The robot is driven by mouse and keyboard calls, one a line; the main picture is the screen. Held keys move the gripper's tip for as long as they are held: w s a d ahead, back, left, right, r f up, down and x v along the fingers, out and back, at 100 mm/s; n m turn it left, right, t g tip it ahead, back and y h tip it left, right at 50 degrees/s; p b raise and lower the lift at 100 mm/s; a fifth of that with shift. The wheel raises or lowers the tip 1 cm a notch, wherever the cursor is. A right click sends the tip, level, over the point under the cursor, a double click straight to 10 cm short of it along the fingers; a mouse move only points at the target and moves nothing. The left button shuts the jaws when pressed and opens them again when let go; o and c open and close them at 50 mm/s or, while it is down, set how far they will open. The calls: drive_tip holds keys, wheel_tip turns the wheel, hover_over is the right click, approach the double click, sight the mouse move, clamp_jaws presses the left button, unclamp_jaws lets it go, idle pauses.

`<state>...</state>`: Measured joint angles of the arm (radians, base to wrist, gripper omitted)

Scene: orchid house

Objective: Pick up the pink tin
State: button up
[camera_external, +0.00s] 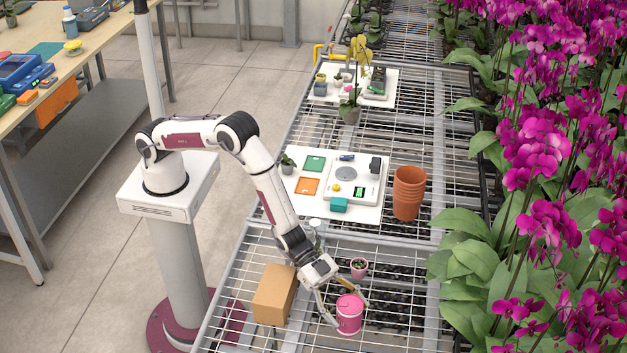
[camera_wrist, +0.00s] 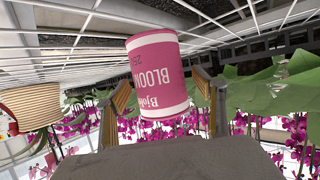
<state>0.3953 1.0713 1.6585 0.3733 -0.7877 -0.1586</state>
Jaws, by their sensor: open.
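The pink tin (camera_external: 349,314) stands on the wire bench near the front in the external view. In the wrist view the pink tin (camera_wrist: 158,76) shows upside down, with a white label band and printed letters. My gripper (camera_external: 345,312) is low at the tin, with a finger on either side of it. In the wrist view my gripper (camera_wrist: 165,105) is open, its fingers left and right of the tin. A gap shows on the left side; on the right the finger is close to the tin, and I cannot tell whether it touches.
A cardboard box (camera_external: 274,294) stands left of my gripper. A small potted plant (camera_external: 359,268) is just behind the tin. Stacked terracotta pots (camera_external: 409,192) and a white board (camera_external: 338,205) with small items lie farther back. Pink orchids (camera_external: 540,150) crowd the right side.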

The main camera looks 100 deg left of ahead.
drive_tip(key=shift+w+d+f, duration=0.15)
drive_tip(key=shift+w+d, duration=0.1)
drive_tip(key=shift+w, duration=0.05)
idle(0.4)
drive_tip(key=c, duration=1.5)
